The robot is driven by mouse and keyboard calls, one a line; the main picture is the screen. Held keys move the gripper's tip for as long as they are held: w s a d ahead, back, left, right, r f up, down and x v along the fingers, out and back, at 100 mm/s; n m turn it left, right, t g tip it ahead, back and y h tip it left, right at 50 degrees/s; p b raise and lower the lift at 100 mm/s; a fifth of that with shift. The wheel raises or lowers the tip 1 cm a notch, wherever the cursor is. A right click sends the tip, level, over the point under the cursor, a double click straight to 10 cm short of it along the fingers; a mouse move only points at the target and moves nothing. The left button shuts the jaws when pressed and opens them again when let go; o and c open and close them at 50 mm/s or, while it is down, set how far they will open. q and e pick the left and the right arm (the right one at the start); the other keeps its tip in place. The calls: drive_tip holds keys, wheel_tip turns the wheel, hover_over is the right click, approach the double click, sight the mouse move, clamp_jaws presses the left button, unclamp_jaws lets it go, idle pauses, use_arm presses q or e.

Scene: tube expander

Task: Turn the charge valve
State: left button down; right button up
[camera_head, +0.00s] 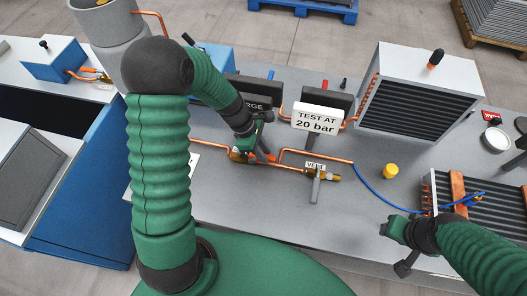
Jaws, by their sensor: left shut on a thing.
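The charge valve (236,155) is a brass fitting on the copper line on the grey bench. A dark block behind it carries a partly hidden label ending in "RGE". My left gripper (258,147) reaches down at the valve and is shut on what appears to be its handle, a small reddish part of which shows beside the fingers. The gripper hides most of the handle. My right gripper (393,232) is at the lower right above the bench, apart from the valve; its fingers are too small to read.
A sign (316,120) reads "TEST AT 20 bar". A vent valve (316,175) sits to the right on the copper line. A yellow cap (391,170), a blue hose (372,188) and a finned condenser unit (415,90) are further right. The bench front-centre is fairly clear.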

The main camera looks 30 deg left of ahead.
use_arm(q)
drive_tip(key=shift+a+f, duration=0.15)
drive_tip(key=shift+a, duration=0.25)
drive_tip(key=shift+d, duration=0.15)
use_arm(e)
drive_tip(key=shift+a, duration=0.1)
use_arm(q)
drive_tip(key=shift+a, duration=0.2)
idle(0.4)
